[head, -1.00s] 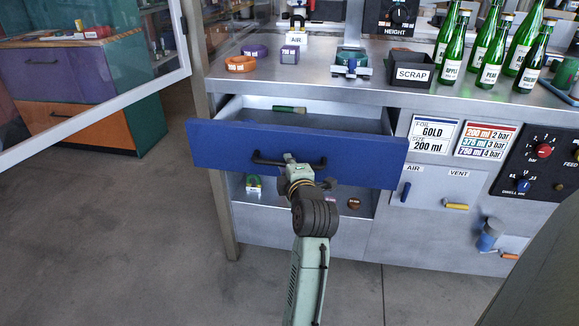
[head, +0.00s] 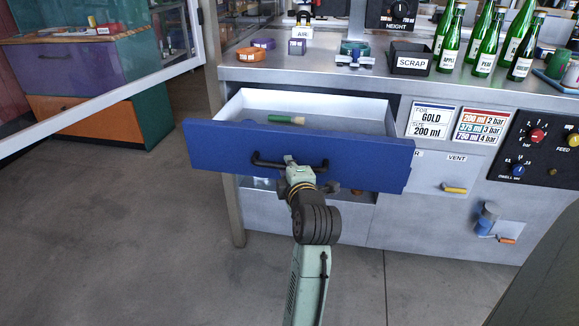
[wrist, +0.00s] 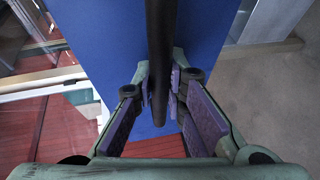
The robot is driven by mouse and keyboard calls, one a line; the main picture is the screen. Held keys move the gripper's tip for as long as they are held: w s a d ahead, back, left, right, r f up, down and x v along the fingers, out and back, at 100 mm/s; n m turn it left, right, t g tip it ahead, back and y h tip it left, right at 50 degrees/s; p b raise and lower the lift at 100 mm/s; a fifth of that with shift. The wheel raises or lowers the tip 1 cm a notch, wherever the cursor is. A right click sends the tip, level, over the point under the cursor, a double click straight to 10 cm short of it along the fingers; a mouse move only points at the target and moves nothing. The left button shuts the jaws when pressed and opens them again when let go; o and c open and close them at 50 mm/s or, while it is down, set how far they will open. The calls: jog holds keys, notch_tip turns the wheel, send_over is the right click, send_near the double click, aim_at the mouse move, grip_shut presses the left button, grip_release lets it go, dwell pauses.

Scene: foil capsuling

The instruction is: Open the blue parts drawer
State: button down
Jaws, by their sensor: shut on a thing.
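The blue parts drawer (head: 230,145) is pulled out from the front of the metal bench, and its pale inside shows in the head view. A green-handled tool (head: 284,118) lies in it. The black bar handle (head: 262,161) runs across the blue front. My gripper (head: 291,165) is at the middle of this handle. In the wrist view, the handle (wrist: 161,40) runs between the purple-padded fingers of my gripper (wrist: 166,88), which are shut on it. The blue front (wrist: 105,40) fills the space behind.
A scrap bin (head: 410,60), green bottles (head: 487,45) and tape-like rings stand on the bench top (head: 330,78). A lower compartment sits beneath the drawer, partly hidden. A glass-panelled door frame (head: 100,95) stands at left. The grey floor (head: 130,230) before the bench is clear.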

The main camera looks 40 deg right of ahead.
jog(key=c, duration=1.6)
grip_release()
jog(key=shift+s, duration=0.1)
jog(key=v, duration=1.2)
